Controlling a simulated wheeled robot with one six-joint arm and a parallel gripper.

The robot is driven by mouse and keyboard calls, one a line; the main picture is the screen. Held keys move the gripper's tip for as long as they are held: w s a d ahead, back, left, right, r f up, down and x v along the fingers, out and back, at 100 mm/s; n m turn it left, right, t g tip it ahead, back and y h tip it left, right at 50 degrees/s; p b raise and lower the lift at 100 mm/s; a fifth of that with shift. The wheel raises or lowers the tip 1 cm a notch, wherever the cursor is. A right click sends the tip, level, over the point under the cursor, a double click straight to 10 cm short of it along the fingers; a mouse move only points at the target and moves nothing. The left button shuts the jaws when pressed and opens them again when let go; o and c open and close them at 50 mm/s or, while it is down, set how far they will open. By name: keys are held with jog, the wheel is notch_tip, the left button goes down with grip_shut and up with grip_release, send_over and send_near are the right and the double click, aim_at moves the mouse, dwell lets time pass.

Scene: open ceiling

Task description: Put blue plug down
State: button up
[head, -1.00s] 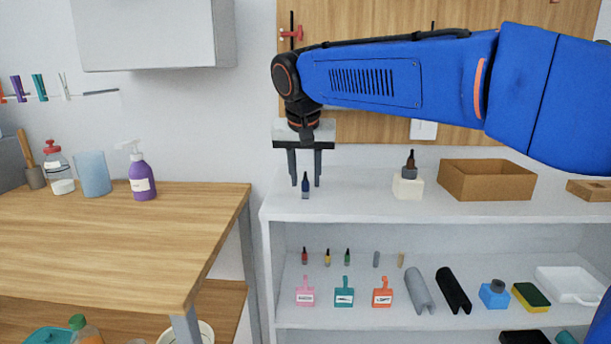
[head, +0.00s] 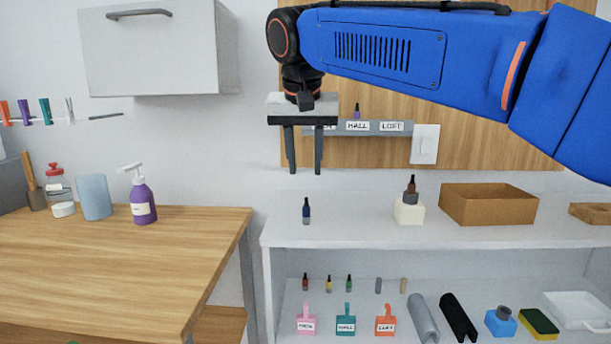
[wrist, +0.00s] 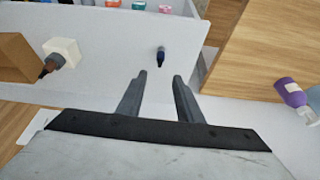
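The blue plug (head: 306,211) stands upright on the white shelf top, near its left end. It also shows in the wrist view (wrist: 161,57), beyond the fingertips. My gripper (head: 305,172) is open and empty, above the blue plug and clear of it. In the wrist view the two fingers of my gripper (wrist: 160,75) are apart with nothing between them.
A white block with a dark plug (head: 409,209) and a brown open box (head: 488,204) stand to the right on the shelf top. A labelled rail (head: 375,127) is on the wooden board behind. A wooden table (head: 130,260) with a purple spray bottle (head: 142,204) is left.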

jog(key=s+d+f, duration=0.5)
jog(key=d+f, duration=0.1)
jog(key=d, duration=0.4)
jog(key=s+d+f, duration=0.5)
jog(key=d+f, duration=0.1)
jog(key=d, duration=0.3)
jog(key=s+d+f, duration=0.5)
jog(key=s+f, duration=0.3)
jog(key=f, duration=0.2)
jog(key=s+d+f, duration=0.6)
jog(key=s+f, duration=0.2)
jog(key=f, duration=0.2)
jog(key=shift+f+n, duration=0.35)
jog(key=shift+n, duration=0.05)
